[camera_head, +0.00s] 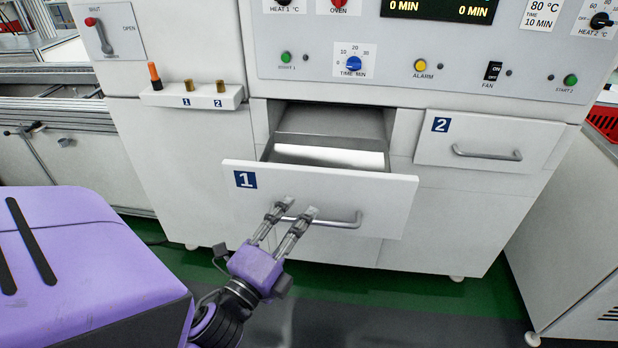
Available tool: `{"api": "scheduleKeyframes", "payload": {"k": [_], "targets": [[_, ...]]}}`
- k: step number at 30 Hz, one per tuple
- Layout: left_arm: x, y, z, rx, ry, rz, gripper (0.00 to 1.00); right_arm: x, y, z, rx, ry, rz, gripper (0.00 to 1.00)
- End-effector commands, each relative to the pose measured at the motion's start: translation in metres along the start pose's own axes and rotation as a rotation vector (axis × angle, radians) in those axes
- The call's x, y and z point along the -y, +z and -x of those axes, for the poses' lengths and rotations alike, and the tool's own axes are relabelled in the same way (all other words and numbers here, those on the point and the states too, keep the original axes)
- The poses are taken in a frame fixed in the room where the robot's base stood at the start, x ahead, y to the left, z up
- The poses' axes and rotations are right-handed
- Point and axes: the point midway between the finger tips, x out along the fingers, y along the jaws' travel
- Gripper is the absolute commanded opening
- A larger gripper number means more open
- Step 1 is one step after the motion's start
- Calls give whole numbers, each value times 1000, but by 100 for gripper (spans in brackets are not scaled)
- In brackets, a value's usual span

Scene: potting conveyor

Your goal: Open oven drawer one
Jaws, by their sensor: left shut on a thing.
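Oven drawer one (315,180) has a white front with a blue "1" label and stands pulled partly out of the oven. Its metal interior shows behind the front. Its grey bar handle (345,221) runs across the front. My left gripper (292,211) is at the left part of this handle, shut on it. The fingers hide the handle's left end. My right gripper is not in view.
Drawer two (490,141), with a blue "2" label and its own handle, is shut at the right. The control panel (430,70) with knobs and buttons is above. A small shelf (192,97) juts out at the left. Green floor lies below.

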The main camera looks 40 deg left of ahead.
Motion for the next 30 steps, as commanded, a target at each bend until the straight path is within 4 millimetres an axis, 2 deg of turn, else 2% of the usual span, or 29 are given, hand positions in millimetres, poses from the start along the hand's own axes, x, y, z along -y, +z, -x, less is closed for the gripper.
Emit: {"api": "scheduleKeyframes", "payload": {"k": [9,30], "targets": [[-5,0,19,2,9,2,29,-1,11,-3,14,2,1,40],[-6,0,20,2,10,4,29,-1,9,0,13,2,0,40]]}}
